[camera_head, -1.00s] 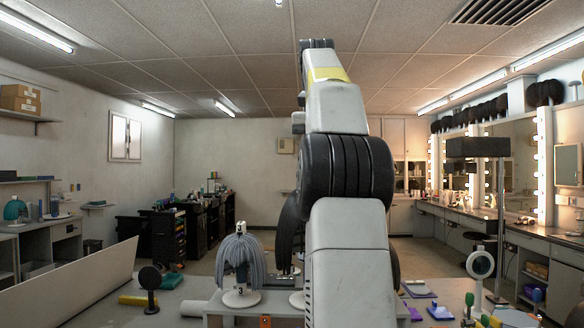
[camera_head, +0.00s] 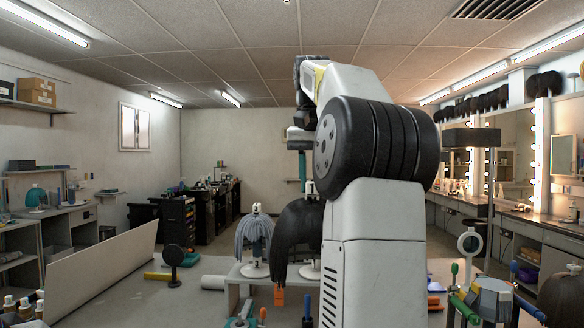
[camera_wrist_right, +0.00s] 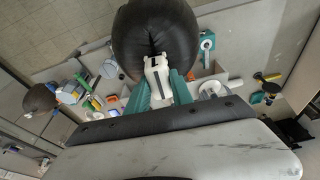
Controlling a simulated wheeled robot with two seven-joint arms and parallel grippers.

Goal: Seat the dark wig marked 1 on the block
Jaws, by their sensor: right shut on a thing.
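The dark wig (camera_head: 296,240) hangs in the middle of the head view, beside a grey wig (camera_head: 255,236) marked 3. My right gripper (camera_head: 304,172) is above the dark wig, partly hidden by my own arm. In the right wrist view its green fingers (camera_wrist_right: 160,92) are shut on the white grip piece (camera_wrist_right: 157,72) of the dark wig (camera_wrist_right: 152,28). A white disc base (camera_head: 309,272) shows behind the wig's lower right; I cannot tell whether the wig touches it. I read no mark 1 and cannot identify the block for sure. My left gripper is not in view.
The grey wig sits on a white disc on a low grey shelf (camera_head: 233,291). A pale panel (camera_head: 100,270) stands at left, with a black round mirror (camera_head: 173,262) near it. A grey faceted object (camera_head: 490,292) and coloured handles crowd the right front.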

